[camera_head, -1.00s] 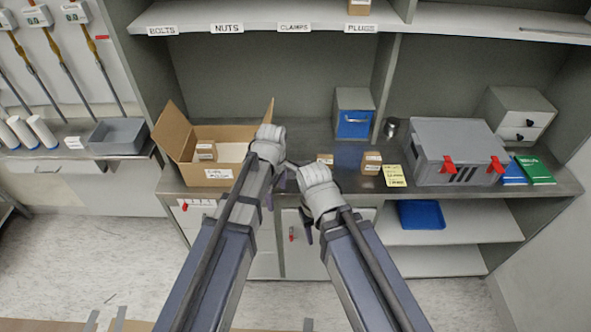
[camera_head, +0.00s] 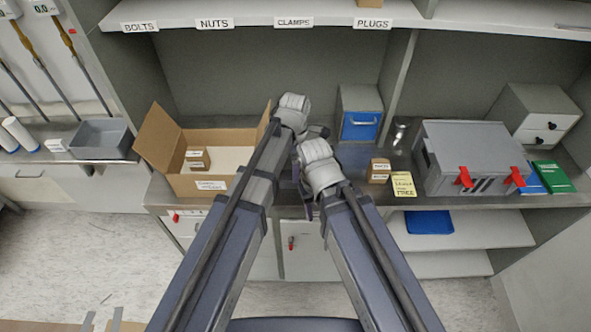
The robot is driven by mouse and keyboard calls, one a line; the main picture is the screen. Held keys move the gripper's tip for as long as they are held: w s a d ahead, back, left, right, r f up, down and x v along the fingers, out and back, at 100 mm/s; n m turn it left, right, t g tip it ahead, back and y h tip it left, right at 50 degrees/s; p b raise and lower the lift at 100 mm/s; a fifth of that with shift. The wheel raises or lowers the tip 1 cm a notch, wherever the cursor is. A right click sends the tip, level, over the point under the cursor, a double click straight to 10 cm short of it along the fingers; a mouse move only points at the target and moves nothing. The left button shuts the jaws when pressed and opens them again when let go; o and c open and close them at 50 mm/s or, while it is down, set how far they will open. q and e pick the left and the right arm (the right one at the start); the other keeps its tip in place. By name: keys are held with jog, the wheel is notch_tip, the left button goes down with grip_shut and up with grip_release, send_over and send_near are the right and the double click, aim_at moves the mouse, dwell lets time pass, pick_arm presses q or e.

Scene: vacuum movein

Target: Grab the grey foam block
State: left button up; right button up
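I cannot make out a grey foam block in the head view. My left gripper (camera_head: 317,132) is over the bench, just right of the open cardboard box; its wrist hides most of it. My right gripper (camera_head: 304,195) is at the front edge of the bench, largely hidden by its own wrist. I cannot tell whether either gripper is open or shut, and no held object shows.
An open cardboard box (camera_head: 212,186) holds small cartons. Right of my arms are a small carton (camera_head: 379,171), a yellow note (camera_head: 403,184), a blue-fronted bin (camera_head: 360,126) and a grey case (camera_head: 465,145) with red latches. A labelled shelf (camera_head: 255,14) overhangs the bench.

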pick_arm(q)
jog(key=shift+w, duration=0.25)
jog(key=shift+f+b, duration=1.25)
jog(key=shift+b, duration=0.1)
jog(key=shift+f, duration=0.1)
jog(key=f+b, duration=0.5)
jog(key=shift+w, duration=0.25)
jog(key=c, duration=1.4)
jog(key=shift+r, duration=0.1)
